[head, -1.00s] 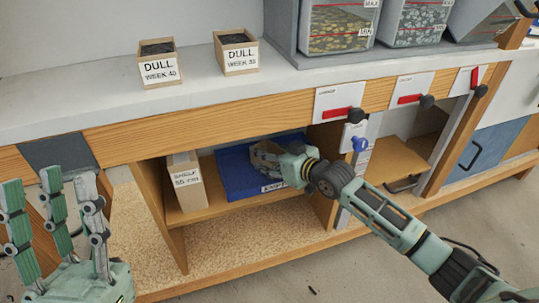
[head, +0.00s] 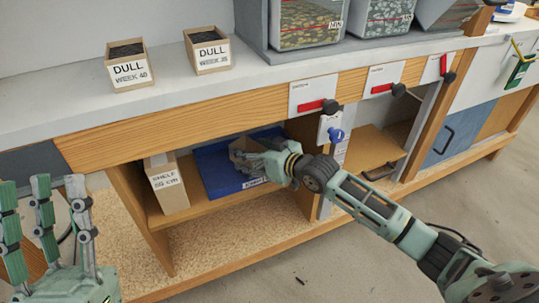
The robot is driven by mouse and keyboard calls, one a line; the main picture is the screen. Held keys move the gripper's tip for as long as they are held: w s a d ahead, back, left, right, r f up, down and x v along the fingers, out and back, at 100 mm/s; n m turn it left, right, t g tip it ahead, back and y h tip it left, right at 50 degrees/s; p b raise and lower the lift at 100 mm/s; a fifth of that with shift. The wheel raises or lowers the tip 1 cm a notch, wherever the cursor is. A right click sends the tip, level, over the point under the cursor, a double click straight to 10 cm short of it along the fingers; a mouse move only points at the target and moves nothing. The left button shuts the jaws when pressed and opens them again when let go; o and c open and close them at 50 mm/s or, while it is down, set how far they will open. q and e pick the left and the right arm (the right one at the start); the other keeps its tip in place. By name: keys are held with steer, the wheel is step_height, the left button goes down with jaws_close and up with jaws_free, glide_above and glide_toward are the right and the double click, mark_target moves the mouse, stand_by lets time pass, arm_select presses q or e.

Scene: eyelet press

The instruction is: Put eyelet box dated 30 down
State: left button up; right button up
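A small open cardboard box (head: 240,148) is in the shelf bay under the bench, at the blue tray (head: 213,173). Its date is not readable from here. My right gripper (head: 258,162) reaches into the bay from the right, with its fingers at this box. The hand covers part of the box, and whether the fingers clasp it is unclear. I cannot tell whether the box rests on the tray or hangs just above it. My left gripper (head: 42,200) is at the lower left, fingers up, spread and empty.
A box marked SHELF (head: 168,187) stands left of the tray. Two DULL boxes, week 40 (head: 129,68) and another (head: 208,52), stand on the bench top (head: 60,105). Clear bins (head: 310,20) stand behind. Red-handled panels (head: 315,97) line the bench front.

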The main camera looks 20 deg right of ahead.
steer(key=p+v, duration=0.1)
steer(key=v, duration=0.4)
steer(key=shift+r+p, duration=0.15)
steer(key=shift+p, duration=0.2)
steer(key=p+v, duration=0.1)
steer(key=v, duration=0.4)
steer(key=shift+s, duration=0.2)
steer(key=s+a+r+t+y, duration=0.25)
steer(key=s+a, duration=0.45)
steer(key=a, duration=0.5)
arm_select(q)
steer(key=w+f+g+y, duration=0.1)
steer(key=w+f+g, duration=0.3)
steer(key=f, duration=0.3)
steer(key=w+f+g+y, duration=0.2)
steer(key=w+f+g, duration=0.1)
steer(key=f+g, duration=0.2)
steer(key=shift+w+f, duration=0.4)
steer(key=shift+f, duration=0.5)
arm_select(e)
steer(key=s+r+m+t+h, duration=0.2)
steer(key=s+r+h, duration=0.2)
steer(key=s+r, duration=0.2)
steer(key=shift+d+r, duration=0.45)
steer(key=shift+r, duration=0.9)
arm_select(q)
steer(key=shift+d, duration=0.1)
arm_select(e)
steer(key=shift+t, duration=0.25)
